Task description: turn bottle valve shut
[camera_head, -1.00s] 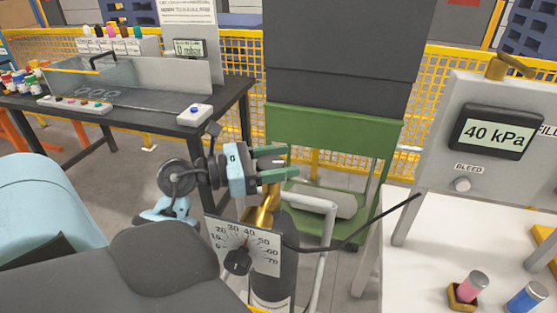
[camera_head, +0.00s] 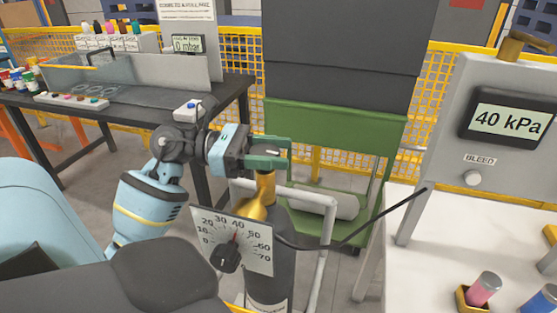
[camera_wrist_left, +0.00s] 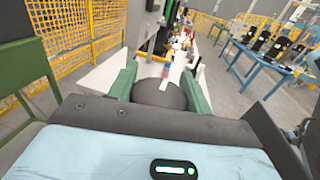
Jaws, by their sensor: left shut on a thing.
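The bottle (camera_head: 272,260) is a dark grey cylinder standing upright in a pale tube frame, with a brass valve body (camera_head: 265,186) on top. A white dial plate (camera_head: 256,258) with a black hub is in front of it, its needle near 40. My left gripper (camera_head: 284,152) comes in from the left above the brass body, its green fingers shut on the valve's dark round knob. The fingers mostly hide the knob in the head view. In the left wrist view the knob (camera_wrist_left: 158,95), with a white stripe, sits between both fingers. My right gripper is not in view.
A grey panel (camera_head: 450,120) reading 40 kPa, with a BLEED knob (camera_head: 473,178), stands on the white table (camera_head: 425,265) at right. A black hose (camera_head: 370,230) runs from it to the bottle. A green cart (camera_head: 335,130) stands behind, a dark bench (camera_head: 130,110) at left.

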